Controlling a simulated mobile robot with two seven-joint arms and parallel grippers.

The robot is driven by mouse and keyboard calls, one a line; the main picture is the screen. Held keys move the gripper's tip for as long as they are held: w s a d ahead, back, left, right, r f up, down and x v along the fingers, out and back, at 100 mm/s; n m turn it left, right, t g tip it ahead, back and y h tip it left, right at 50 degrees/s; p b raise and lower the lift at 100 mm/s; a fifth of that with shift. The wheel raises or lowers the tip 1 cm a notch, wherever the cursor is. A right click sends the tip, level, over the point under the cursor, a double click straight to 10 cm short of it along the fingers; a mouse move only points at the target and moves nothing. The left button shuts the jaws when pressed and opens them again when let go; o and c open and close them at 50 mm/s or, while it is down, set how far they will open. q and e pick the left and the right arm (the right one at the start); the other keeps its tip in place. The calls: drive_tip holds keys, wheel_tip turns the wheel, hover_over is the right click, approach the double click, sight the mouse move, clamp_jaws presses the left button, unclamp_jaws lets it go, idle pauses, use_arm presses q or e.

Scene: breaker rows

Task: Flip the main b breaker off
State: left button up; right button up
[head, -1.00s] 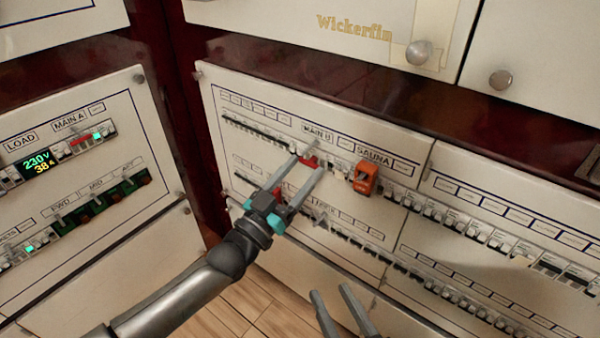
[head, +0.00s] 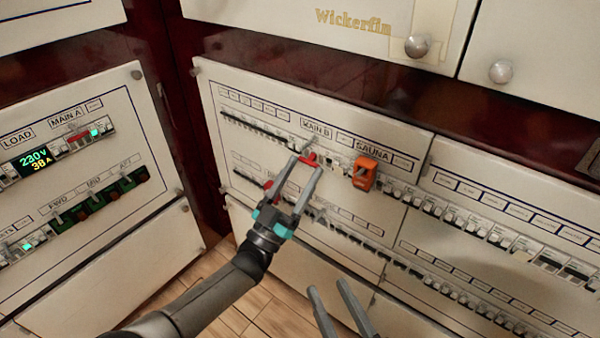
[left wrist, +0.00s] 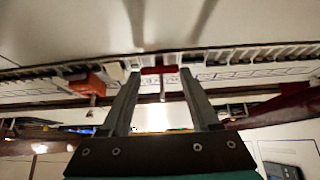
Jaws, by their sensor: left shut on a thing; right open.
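The MAIN B breaker sits in the upper row of the middle panel, under its label (head: 316,128). Its red handle (head: 311,156) shows at the tips of my left gripper (head: 307,162). In the left wrist view the red handle (left wrist: 158,70) lies crosswise between the two fingertips of my left gripper (left wrist: 160,76). The left gripper is shut on this handle. The fingers partly hide the handle, and I cannot tell whether it stands up or down. My right gripper (head: 328,288) is open and empty, low in the head view, in front of the lower panel.
An orange cover (head: 364,173) stands out under the SAUNA label, just right of MAIN B; it also shows in the left wrist view (left wrist: 88,84). Rows of small breakers (head: 430,208) run along both sides. A left panel has a lit display (head: 33,158).

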use_arm(q)
drive_tip(key=shift+w+d+f+t+h, duration=0.15)
drive_tip(key=shift+f+t+h, duration=0.25)
drive_tip(key=shift+t+h, duration=0.15)
idle(0.8)
drive_tip(key=o, duration=1.4)
drive_tip(key=shift+c, duration=0.2)
